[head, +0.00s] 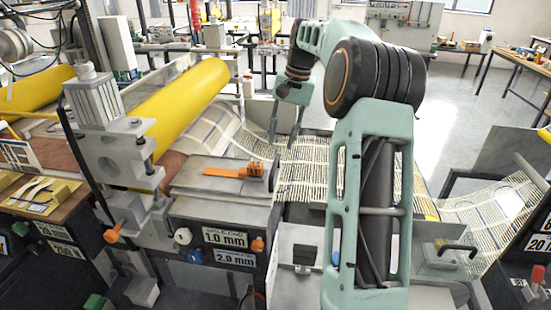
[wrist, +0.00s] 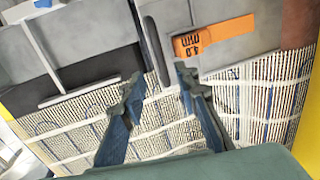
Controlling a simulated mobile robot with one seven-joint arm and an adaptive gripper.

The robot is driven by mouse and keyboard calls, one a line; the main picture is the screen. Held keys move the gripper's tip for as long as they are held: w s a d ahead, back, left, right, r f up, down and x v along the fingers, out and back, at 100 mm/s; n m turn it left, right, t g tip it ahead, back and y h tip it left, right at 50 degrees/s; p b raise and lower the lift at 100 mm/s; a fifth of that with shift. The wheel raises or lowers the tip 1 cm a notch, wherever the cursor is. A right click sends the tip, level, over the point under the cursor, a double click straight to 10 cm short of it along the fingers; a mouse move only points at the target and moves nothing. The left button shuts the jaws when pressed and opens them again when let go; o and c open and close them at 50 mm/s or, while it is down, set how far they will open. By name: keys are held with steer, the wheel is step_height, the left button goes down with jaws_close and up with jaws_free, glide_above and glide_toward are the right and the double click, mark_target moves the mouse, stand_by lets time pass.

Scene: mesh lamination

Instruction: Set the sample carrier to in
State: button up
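My gripper (head: 287,138) points down over the patterned mesh (head: 310,172) in the middle of the machine. Its fingers are apart, with nothing between them. In the wrist view my gripper (wrist: 158,82) also shows open, and a dark upright bar handle (wrist: 157,52) shows just beyond the fingertips. I cannot tell whether the fingers touch it. A grey plate with an orange tag (head: 232,171) lies left of the gripper; the orange tag (wrist: 213,37) reads 4.0 mm in the wrist view. I cannot tell for certain which part is the sample carrier.
Yellow rollers (head: 180,104) lie at the left, beside a grey clamp column (head: 108,130). A grey block with a black handle (head: 458,247) stands at the lower right. My forearm hides part of the middle. Open floor (head: 455,105) shows behind.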

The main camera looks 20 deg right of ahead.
mark_target(275, 164)
steer(key=f, duration=0.2)
steer(key=a+f, duration=0.1)
steer(key=f, duration=0.2)
steer(key=w+f, duration=0.1)
steer(key=f, duration=0.2)
steer(key=shift+a+f, duration=0.1)
steer(key=shift+a, duration=0.05)
jaws_close()
